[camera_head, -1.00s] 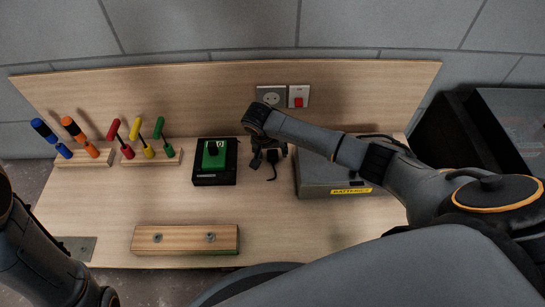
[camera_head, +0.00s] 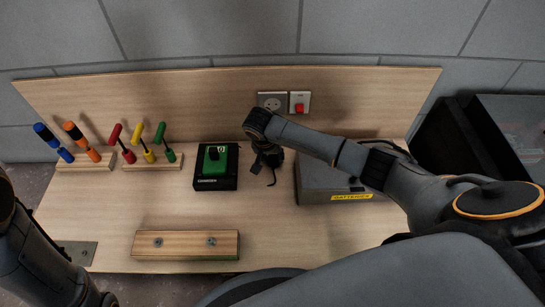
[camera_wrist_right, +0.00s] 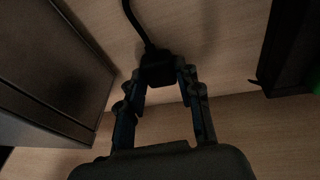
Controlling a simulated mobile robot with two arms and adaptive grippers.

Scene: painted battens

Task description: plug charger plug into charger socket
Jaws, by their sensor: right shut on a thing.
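The charger plug (camera_wrist_right: 158,68) is a black block with a black cord running up from it in the right wrist view. My right gripper (camera_wrist_right: 161,79) is shut on it, one finger on each side. In the head view my right gripper (camera_head: 268,160) hangs above the table, in front of the back board, and its wrist partly hides it. The plug's prongs cannot be made out. The charger socket (camera_head: 272,102) is a grey square plate with a round recess on the back board, above the gripper and apart from it. My left arm shows at the left edge; its gripper is out of view.
A black charger with a green battery (camera_head: 215,164) stands left of my right gripper. A grey batteries case (camera_head: 322,183) is close on its right. A red switch (camera_head: 299,103) adjoins the socket. Screwdriver racks (camera_head: 85,163) stand left; a wooden block (camera_head: 186,246) lies in front.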

